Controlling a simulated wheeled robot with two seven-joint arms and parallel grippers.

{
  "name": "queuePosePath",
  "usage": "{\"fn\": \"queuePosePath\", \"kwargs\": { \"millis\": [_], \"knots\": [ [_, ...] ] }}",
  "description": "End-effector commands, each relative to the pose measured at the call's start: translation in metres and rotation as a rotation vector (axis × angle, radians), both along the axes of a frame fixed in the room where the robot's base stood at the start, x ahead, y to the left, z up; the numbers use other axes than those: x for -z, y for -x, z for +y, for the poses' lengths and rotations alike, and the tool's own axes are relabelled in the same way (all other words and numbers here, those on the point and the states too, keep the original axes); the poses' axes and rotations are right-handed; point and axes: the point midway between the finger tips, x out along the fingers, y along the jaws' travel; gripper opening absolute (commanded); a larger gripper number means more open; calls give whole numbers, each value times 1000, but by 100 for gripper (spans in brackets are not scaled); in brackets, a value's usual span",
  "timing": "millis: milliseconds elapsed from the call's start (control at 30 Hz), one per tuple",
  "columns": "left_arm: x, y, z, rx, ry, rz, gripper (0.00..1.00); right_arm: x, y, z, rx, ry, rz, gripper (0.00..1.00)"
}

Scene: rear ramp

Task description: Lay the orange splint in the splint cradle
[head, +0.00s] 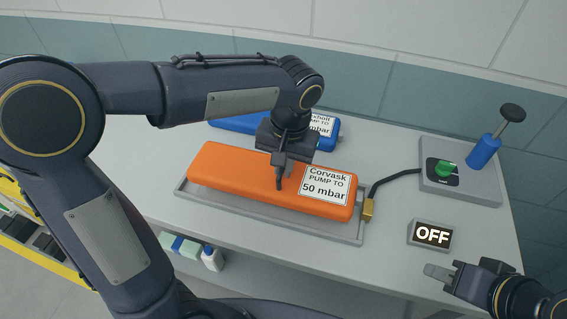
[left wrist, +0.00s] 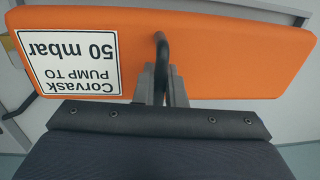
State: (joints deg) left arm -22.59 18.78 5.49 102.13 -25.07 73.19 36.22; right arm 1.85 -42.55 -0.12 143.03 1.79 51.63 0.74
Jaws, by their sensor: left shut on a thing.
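The orange splint (head: 240,176) is a long padded block with a white label reading "Corvask PUMP TO 50 mbar". It lies lengthwise over the splint cradle (head: 270,228), a shallow grey tray whose rim shows along the front and left. I cannot tell whether the splint rests on the tray floor or hangs just above. My left gripper (head: 280,180) is shut on the splint near its middle; the left wrist view shows the splint (left wrist: 220,50) and a dark hooked handle at the jaws. My right gripper (head: 440,278) is apart from it at lower right; its jaw gap is unclear.
A blue splint (head: 235,123) lies behind, partly hidden by my arm. At right stand a pump unit (head: 465,185) with a green knob and blue plunger, and an OFF display (head: 431,235). A black hose (head: 392,179) runs to a brass fitting (head: 368,210) at the cradle's right end.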

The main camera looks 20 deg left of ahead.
Motion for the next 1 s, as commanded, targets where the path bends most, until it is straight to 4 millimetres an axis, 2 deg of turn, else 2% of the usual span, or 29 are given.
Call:
{"fn": "queuePosePath", "kwargs": {
  "millis": [1000],
  "knots": [
    [5, 0, 0, 0, -11, -1, 0, 3, 0, 0, 0, 0, 0, 32]
  ]
}}
